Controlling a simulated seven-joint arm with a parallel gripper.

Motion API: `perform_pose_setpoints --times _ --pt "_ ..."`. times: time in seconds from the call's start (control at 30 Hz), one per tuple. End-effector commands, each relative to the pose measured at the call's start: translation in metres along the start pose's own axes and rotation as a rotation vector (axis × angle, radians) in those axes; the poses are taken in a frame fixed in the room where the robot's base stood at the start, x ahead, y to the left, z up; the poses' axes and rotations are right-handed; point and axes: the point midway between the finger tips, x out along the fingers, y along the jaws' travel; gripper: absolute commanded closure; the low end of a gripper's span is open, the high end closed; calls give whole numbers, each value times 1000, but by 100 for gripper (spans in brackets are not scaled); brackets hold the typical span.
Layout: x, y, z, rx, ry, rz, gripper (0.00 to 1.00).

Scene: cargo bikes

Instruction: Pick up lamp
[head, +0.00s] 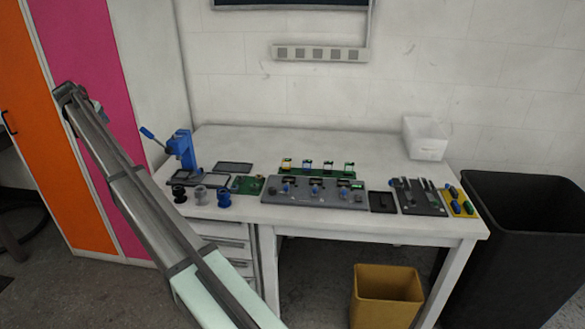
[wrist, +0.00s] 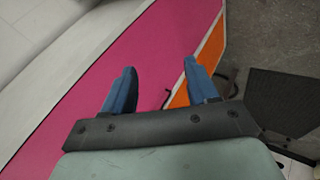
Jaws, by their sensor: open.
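No object in view is clearly recognisable as a lamp. Small coloured parts stand on a green board (head: 318,171) and on a grey panel (head: 310,192) on the white table (head: 375,145), too small to identify. My gripper (wrist: 158,82) is open and empty, its two blue fingers apart in the wrist view. In the head view my arm reaches up to the left, its end in front of the pink cabinet panel and away from the table items.
A blue lever press (head: 184,152) and several small spools stand at the table's left. A white bin (head: 425,138) is at the back right. A black bin (head: 520,240) and a yellow bin (head: 386,290) stand below. The pink cabinet panel (head: 92,50) is near my gripper.

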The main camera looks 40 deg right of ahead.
Motion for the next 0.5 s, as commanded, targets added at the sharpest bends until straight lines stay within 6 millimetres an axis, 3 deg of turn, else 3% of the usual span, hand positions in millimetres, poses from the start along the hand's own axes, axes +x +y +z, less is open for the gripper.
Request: perform_pose_setpoints --times 0.1,0.13,0.37,0.5 --pt "-28 30 -9 2 -2 32 42" --pt "-28 36 -3 1 -10 33 42" --pt "14 79 70 -42 -92 -23 42" --pt "37 110 125 -73 -143 -67 42"
